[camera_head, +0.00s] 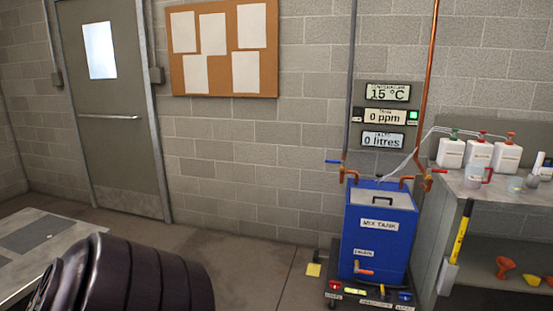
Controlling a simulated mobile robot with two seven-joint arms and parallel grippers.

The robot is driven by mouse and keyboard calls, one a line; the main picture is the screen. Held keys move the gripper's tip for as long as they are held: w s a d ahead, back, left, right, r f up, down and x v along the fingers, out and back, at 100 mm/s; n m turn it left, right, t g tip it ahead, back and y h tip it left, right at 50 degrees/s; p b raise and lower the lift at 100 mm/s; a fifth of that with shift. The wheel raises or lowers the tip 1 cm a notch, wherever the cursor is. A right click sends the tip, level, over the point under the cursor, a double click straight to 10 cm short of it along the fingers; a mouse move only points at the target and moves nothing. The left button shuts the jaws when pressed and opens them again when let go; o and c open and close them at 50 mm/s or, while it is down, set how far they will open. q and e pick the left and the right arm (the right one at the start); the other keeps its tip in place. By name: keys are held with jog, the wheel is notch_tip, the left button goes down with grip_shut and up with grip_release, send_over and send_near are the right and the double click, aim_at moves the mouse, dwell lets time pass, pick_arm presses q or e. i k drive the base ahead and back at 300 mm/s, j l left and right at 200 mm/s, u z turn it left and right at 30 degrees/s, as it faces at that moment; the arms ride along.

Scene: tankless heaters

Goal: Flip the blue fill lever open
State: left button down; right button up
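The blue fill lever (333,162) is a small blue handle on the pipe at the upper left of the blue mix tank (380,205). It points left, roughly level, across the upright grey pipe (350,80). A copper fitting (348,175) sits just below it. Neither gripper shows in the head view. A dark ribbed part, likely my own arm, fills the bottom left, far from the lever.
Panels (388,92) above the tank read 15 °C, 0 ppm and 0 litres. A red lever (438,171) is on the copper pipe at right. A bench (465,185) with white jugs stands right; a table (45,245) is at left.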

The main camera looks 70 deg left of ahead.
aim_at(333, 161)
jog(key=u, duration=1.45)
jog(key=i+j+u, duration=0.1)
jog(key=i+u, duration=0.25)
jog(key=i, duration=0.5)
